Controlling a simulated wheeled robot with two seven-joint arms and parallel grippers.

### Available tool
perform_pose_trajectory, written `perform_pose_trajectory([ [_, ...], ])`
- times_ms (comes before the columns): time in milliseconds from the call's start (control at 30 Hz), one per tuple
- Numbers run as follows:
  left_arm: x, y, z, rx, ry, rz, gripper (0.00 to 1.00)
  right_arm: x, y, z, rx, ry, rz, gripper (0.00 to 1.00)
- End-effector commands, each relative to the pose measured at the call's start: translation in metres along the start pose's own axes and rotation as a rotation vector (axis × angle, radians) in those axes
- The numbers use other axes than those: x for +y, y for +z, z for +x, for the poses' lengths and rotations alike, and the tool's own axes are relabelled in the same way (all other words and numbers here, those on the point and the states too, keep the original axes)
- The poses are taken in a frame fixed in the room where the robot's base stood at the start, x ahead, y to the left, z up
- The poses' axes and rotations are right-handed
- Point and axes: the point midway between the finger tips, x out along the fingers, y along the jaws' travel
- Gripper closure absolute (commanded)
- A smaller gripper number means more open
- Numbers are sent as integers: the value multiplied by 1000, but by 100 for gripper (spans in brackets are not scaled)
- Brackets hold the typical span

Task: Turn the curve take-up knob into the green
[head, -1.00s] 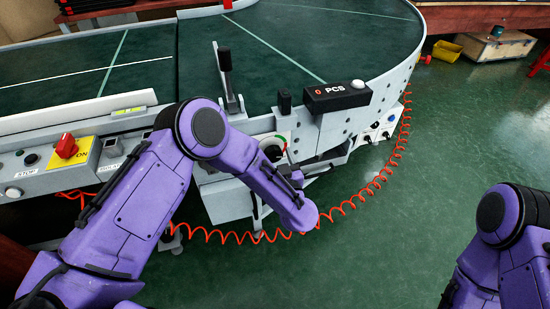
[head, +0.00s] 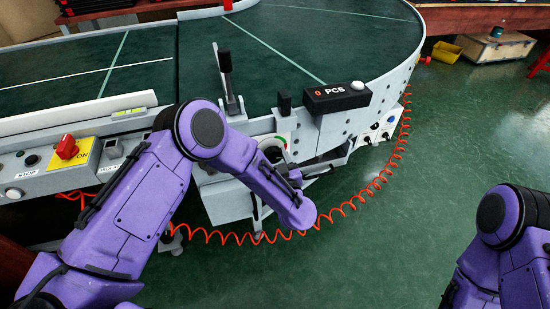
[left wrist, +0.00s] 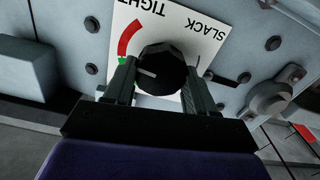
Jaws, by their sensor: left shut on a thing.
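The take-up knob (left wrist: 165,72) is black and round with a white pointer line, on a white dial plate (left wrist: 208,22) marked TIGHT and SLACK. The pointer line points left in the left wrist view. A red arc (left wrist: 130,38) shows on the TIGHT side, with a small green patch (left wrist: 122,60) at its lower end, partly hidden by a finger. My left gripper (left wrist: 160,75) has a finger on each side of the knob and is shut on it. In the head view, the dial plate (head: 286,139) shows beyond my left forearm. My right gripper is out of view.
The green curved conveyor (head: 300,40) lies behind the knob. A PCS counter box (head: 337,97) and a black-handled lever (head: 226,75) stand on its edge. An orange coiled hose (head: 350,205) hangs in front. A red switch (head: 67,147) is at left.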

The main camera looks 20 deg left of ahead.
Motion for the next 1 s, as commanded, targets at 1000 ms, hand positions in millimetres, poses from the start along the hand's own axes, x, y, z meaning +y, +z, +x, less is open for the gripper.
perform_pose_trajectory([
  [1000, -2, 0, 1, 2, 4, -816, 75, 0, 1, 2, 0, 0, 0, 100],
])
